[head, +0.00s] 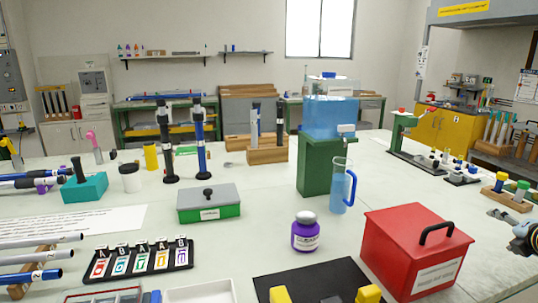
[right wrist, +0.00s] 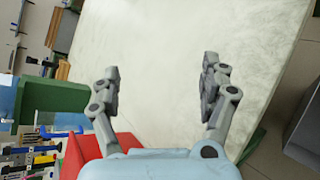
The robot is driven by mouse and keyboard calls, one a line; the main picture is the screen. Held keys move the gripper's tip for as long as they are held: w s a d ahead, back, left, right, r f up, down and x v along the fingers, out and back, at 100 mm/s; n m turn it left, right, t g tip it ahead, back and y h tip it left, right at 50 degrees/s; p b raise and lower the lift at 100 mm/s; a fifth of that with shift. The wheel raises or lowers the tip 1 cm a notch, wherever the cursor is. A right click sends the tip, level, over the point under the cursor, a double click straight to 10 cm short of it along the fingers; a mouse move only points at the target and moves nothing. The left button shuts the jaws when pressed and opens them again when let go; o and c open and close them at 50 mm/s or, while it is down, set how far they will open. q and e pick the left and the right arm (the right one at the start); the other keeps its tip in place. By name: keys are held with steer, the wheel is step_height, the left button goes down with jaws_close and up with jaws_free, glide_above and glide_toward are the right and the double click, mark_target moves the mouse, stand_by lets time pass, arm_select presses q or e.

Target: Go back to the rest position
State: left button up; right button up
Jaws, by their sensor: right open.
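My right gripper (head: 512,231) is at the right edge of the head view, over the right side of the table, to the right of the red box (head: 400,250). In the right wrist view the right gripper (right wrist: 160,75) has its two fingers wide apart. Nothing is between them, and the pale table top (right wrist: 150,35) shows behind. My left gripper is not in view. Rod blanks (head: 35,258) with number labels lie on a wooden rack at the lower left.
A purple-labelled jar (head: 305,236), a blue-handled jug (head: 342,190) and a green stand (head: 318,165) with a water tank stand mid-table. A green-and-grey box (head: 209,203) is left of them. A wooden block with coloured-capped items (head: 510,199) is beyond the right gripper.

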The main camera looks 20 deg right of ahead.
steer(key=s+d+f+m+g+h, duration=0.1)
steer(key=s+d+f+m+g, duration=0.15)
steer(key=s+d+m, duration=0.4)
steer(key=s+d+f+m+g, duration=0.2)
steer(key=s+f+m, duration=0.15)
steer(key=s, duration=0.65)
steer(key=s+d+f+m+g+h, duration=0.1)
steer(key=s+d+f+m+g, duration=0.15)
steer(key=s+d+m, duration=0.4)
steer(key=s+a+f+g+y, duration=0.15)
steer(key=s+a+f, duration=0.25)
steer(key=a+f, duration=0.75)
steer(key=s+a+f+y, duration=0.35)
steer(key=a+f, duration=0.55)
steer(key=a, duration=0.5)
steer(key=s+a+f+m+y, duration=0.1)
steer(key=a+f, duration=0.3)
steer(key=a, duration=0.8)
steer(key=s+a+f+y+b, duration=0.15)
steer(key=a+f, duration=0.25)
steer(key=a, duration=0.8)
steer(key=s+a+f+m+y, duration=0.1)
steer(key=a+f+y, duration=0.15)
steer(key=a, duration=0.95)
step_height(320, 180, down, 7)
steer(key=b, duration=0.5)
steer(key=shift+s+d+g+h+b, duration=0.35)
steer(key=shift+h+b, duration=0.05)
